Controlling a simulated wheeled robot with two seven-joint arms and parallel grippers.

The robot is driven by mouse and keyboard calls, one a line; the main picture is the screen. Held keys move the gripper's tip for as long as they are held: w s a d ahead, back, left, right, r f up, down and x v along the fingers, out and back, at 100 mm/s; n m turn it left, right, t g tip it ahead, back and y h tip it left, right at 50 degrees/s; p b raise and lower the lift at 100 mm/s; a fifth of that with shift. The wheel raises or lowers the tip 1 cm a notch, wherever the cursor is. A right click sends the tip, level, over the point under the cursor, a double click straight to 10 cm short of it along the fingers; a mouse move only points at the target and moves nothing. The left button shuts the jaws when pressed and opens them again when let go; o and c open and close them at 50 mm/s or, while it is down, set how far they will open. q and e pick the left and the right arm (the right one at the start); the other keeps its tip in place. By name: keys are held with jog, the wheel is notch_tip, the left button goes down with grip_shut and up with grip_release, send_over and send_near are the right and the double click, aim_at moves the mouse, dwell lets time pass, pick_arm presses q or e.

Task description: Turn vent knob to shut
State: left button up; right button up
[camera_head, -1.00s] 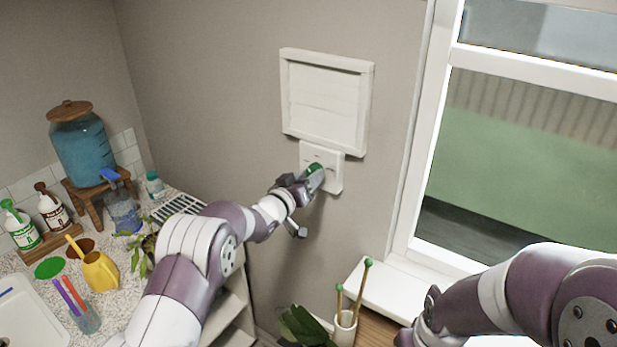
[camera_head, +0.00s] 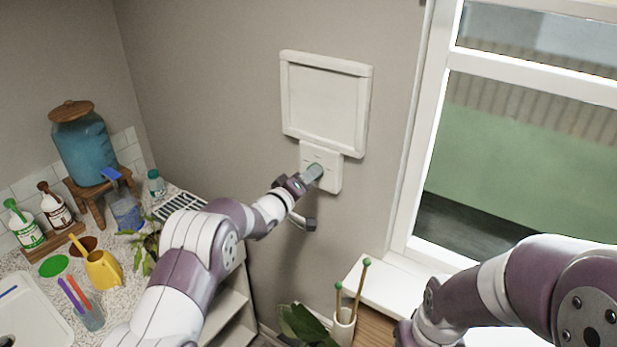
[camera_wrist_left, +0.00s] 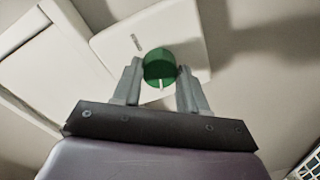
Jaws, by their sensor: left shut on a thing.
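The vent knob is a round green knob (camera_wrist_left: 160,66) with a white mark, on a white plate (camera_wrist_left: 205,40) in the left wrist view. The plate (camera_head: 332,174) sits on the wall just below the framed white vent (camera_head: 325,103) in the head view. My left gripper (camera_wrist_left: 160,78) is shut on the knob, one finger on each side of it. In the head view the left gripper (camera_head: 312,174) reaches the plate and hides the knob. The vent face looks flat and closed over. My right arm is at the lower right; its fingers are not clearly visible.
A window (camera_head: 520,150) is on the right, with a white sill (camera_head: 385,290) below. A cup of green-tipped sticks (camera_head: 343,327) and a leafy plant (camera_head: 303,325) stand low in front. A counter with a blue dispenser (camera_head: 85,150) and yellow watering can (camera_head: 103,270) is at left.

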dwell(0.4)
pick_arm(q)
jog(key=o, duration=1.1)
jog(key=shift+c, duration=0.2)
jog(key=shift+a, duration=0.1)
jog(key=b+v, duration=0.4)
jog(key=v, duration=0.8)
jog(key=shift+s+a+b, duration=0.15)
jog(key=shift+s+b, duration=0.1)
jog(key=shift+b, duration=0.05)
jog(key=shift+f, duration=0.1)
